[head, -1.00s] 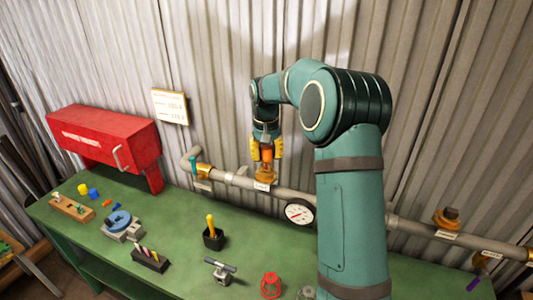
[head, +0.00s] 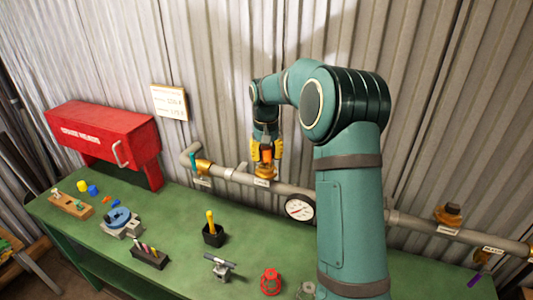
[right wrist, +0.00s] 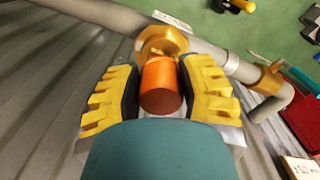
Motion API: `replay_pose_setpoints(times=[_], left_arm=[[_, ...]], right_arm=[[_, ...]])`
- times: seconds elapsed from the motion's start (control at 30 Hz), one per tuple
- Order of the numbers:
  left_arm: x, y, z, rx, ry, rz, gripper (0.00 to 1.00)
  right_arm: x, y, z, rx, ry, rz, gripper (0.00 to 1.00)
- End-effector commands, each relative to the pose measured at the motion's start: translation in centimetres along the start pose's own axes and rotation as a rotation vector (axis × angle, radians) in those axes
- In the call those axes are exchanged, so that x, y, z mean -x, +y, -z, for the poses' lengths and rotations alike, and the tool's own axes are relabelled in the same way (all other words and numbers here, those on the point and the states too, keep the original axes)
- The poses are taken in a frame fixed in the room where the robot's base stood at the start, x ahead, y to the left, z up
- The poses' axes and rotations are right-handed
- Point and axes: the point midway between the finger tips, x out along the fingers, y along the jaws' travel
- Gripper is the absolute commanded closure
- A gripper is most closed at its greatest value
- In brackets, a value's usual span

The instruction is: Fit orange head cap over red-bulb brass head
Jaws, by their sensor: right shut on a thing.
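My right gripper (head: 267,151) is shut on the orange cap (head: 267,155), above the pipe along the wall. In the right wrist view the orange cap (right wrist: 161,86) sits between the yellow fingers of the gripper (right wrist: 160,92). A brass head (head: 265,171) on the pipe is right below the cap, and its flange (right wrist: 162,41) shows just beyond the cap in the wrist view. No red bulb is visible. I cannot tell whether the cap touches the head or is around it. My left gripper is not in view.
A grey pipe (head: 232,177) runs along the corrugated wall, with a gauge (head: 300,207) and another brass head (head: 448,214) to the right.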

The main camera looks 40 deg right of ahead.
Motion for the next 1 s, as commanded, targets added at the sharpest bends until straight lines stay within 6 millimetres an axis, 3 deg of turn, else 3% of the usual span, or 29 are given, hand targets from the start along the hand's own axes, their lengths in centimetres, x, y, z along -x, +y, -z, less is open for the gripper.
replay_pose_setpoints(times=[0.93, 1.0], left_arm=[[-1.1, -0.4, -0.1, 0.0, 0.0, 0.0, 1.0], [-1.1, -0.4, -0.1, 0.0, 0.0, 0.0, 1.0]], right_arm=[[-2.2, 0.0, 0.0, 0.0, -0.001, 0.0, 0.7], [-2.2, 0.0, 0.0, 0.0, 0.0, 0.0, 0.4]])
